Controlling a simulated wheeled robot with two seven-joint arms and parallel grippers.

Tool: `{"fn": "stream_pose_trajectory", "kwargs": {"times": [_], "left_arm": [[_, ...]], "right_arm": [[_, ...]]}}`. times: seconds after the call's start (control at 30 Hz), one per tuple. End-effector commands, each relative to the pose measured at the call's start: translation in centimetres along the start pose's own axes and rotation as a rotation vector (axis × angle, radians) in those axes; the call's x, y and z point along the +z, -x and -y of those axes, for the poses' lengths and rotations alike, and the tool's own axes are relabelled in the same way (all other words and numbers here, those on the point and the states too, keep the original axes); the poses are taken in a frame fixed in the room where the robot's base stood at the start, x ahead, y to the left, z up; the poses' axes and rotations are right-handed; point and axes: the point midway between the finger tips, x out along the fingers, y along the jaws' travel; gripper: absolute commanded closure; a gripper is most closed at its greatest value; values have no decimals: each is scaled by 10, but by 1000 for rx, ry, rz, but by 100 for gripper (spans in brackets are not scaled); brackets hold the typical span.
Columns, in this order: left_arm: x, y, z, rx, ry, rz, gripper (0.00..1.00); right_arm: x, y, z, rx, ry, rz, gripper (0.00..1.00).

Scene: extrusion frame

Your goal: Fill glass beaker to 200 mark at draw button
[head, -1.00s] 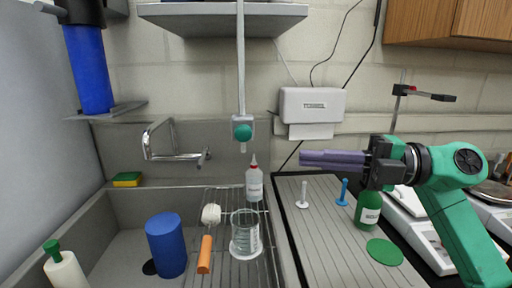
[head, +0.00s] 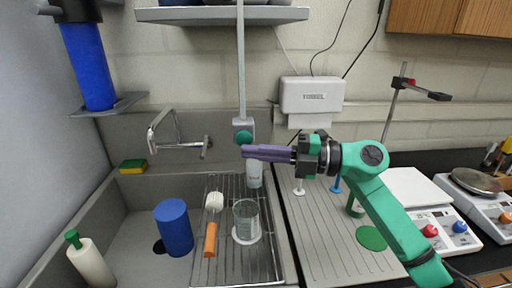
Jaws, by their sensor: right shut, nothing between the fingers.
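The glass beaker (head: 245,222) stands upright on the wire rack in the sink, below the dispenser. It is clear, and I cannot read its marks or tell its liquid level. The round green draw button (head: 243,136) is on the grey dispenser head at the end of a vertical pipe. My right gripper (head: 247,152), with purple fingers, is shut and empty. In the picture its tips lie just below the button and cover the outlet area; I cannot tell whether they touch it. My left gripper is not in view.
A brush with an orange handle (head: 210,240) lies left of the beaker. A blue cylinder (head: 174,229) stands in the sink. The ribbed drainboard (head: 320,240) is right of the rack.

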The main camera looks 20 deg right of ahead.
Motion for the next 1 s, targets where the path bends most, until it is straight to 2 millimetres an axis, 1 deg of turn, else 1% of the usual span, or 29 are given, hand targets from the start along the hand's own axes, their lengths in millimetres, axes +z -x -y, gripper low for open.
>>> {"fn": "stream_pose_trajectory", "kwargs": {"times": [0.13, 0.3, 1.0], "left_arm": [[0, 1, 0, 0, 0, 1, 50], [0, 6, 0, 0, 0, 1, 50], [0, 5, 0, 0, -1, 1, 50]], "right_arm": [[2, 0, -1, 0, 0, 0, 100], [18, -4, -2, 0, -1, 1, 100], [18, -4, 0, 1, 0, 2, 100]]}}
